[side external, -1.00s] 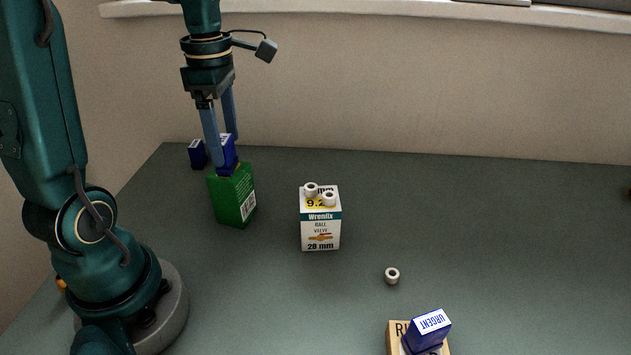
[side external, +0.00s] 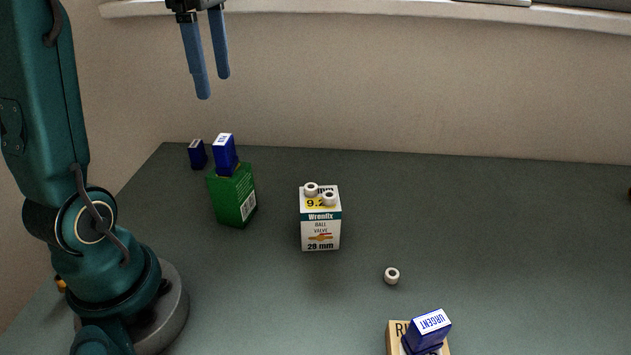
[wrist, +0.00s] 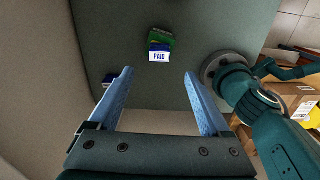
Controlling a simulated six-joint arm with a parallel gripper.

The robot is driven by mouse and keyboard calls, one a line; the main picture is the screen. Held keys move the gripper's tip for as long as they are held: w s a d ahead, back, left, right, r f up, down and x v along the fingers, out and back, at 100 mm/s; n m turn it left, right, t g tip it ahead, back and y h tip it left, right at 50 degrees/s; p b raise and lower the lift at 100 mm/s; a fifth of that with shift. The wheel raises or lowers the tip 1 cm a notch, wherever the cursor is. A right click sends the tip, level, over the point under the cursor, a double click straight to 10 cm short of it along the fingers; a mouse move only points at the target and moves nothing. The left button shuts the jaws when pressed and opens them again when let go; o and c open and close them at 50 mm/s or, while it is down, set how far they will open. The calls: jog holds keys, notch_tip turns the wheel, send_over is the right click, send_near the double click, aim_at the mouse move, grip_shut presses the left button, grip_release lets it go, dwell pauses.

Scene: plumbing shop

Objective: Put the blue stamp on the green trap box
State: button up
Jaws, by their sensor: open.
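A blue stamp (side external: 225,155) with a white top label stands upright on the green trap box (side external: 233,196), at the left of the table. In the wrist view the stamp's label (wrist: 159,56) reads PAID, and the green box (wrist: 160,37) shows just behind it. My gripper (side external: 213,88) is open and empty, well above the stamp and apart from it. In the wrist view its two fingers (wrist: 158,78) are spread wide with nothing between them.
Another blue stamp (side external: 198,154) stands on the table behind the green box. A white ball valve box (side external: 320,232) carries two small rings. A loose ring (side external: 392,276) lies on the table. A blue URGENT stamp (side external: 428,331) sits on a wooden block (side external: 396,333) in front.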

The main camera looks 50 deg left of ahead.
jog(key=s+d+f+m+t, duration=0.2)
jog(key=d+f+m, duration=0.3)
jog(key=m, duration=0.8)
jog(key=s+d+f+m+t, duration=0.3)
jog(key=d+m, duration=0.4)
jog(key=m, duration=0.6)
notch_tip(320, 180, down, 2)
jog(key=shift+s+d+m+t, duration=0.3)
jog(key=shift+s+d, duration=0.1)
jog(key=shift+s, duration=0.3)
